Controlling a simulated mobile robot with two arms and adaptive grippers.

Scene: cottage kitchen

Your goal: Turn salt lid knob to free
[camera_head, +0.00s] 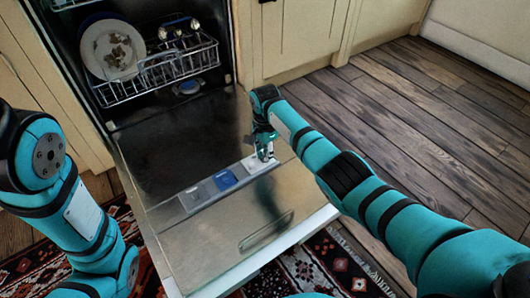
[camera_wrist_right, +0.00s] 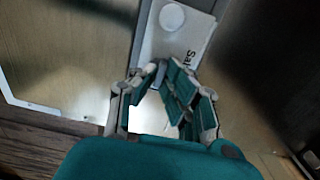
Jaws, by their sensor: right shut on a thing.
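The white salt lid (camera_head: 261,163) is at the right end of a dispenser strip on the open dishwasher door. In the right wrist view, the white salt lid (camera_wrist_right: 192,38) carries dark lettering, partly cut off, and a round white disc (camera_wrist_right: 172,17). My right gripper (camera_head: 264,153) reaches down onto the salt lid. In the wrist view, its fingertips (camera_wrist_right: 158,73) meet at the lid's near end, shut on what appears to be the salt lid knob. The fingers mostly hide the knob, so its turn angle cannot be told. My left gripper is out of view.
The dishwasher door (camera_head: 285,200) lies folded down. A blue-capped compartment (camera_head: 225,180) is beside the salt lid. A rack (camera_head: 160,75) with a plate (camera_head: 113,50) stands inside the dishwasher. A patterned rug (camera_head: 335,265) lies below the door; wood floor is clear at right.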

